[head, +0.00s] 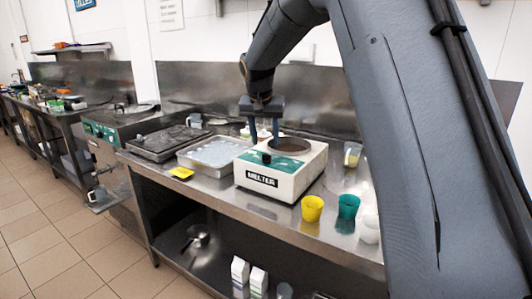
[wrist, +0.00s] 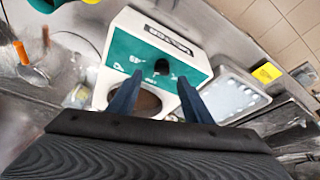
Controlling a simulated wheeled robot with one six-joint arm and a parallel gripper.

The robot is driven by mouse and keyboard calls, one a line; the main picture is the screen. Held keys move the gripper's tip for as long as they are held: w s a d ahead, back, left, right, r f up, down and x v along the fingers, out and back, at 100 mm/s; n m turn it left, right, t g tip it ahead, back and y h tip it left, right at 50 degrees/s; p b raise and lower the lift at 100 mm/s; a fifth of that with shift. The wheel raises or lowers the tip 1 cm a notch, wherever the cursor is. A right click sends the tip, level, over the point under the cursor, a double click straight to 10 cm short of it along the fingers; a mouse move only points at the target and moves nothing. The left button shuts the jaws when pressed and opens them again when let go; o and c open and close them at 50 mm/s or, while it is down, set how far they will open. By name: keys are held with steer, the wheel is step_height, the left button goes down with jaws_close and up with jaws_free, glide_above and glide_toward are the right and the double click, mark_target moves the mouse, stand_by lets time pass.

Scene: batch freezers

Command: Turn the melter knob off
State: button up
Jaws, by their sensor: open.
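The melter (head: 284,167) is a white box with a green top panel and a round dark opening, on the steel counter. Its label faces the front. The black melter knob (head: 266,158) sits on the green panel near the front; it also shows in the wrist view (wrist: 161,67). My gripper (head: 264,142) hangs above the melter, fingers pointing down, close behind the knob. In the wrist view my gripper (wrist: 160,95) is open, its two blue fingers apart and empty, with the knob beyond and between the tips. I cannot tell the exact gap to the knob.
A yellow cup (head: 312,208) and a green cup (head: 348,207) stand right of the melter on the steel counter (head: 215,185). A metal tray (head: 212,153) and a dark lidded tray (head: 167,142) lie to its left. Cartons (head: 240,271) stand on the lower shelf.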

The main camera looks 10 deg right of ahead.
mark_target(266, 155)
steer(key=p+x, duration=0.1)
steer(key=x, duration=0.2)
steer(key=w+p+x, duration=0.1)
steer(key=x, duration=0.3)
steer(key=shift+w, duration=0.2)
steer(key=shift+c, duration=0.4)
steer(key=c, duration=1)
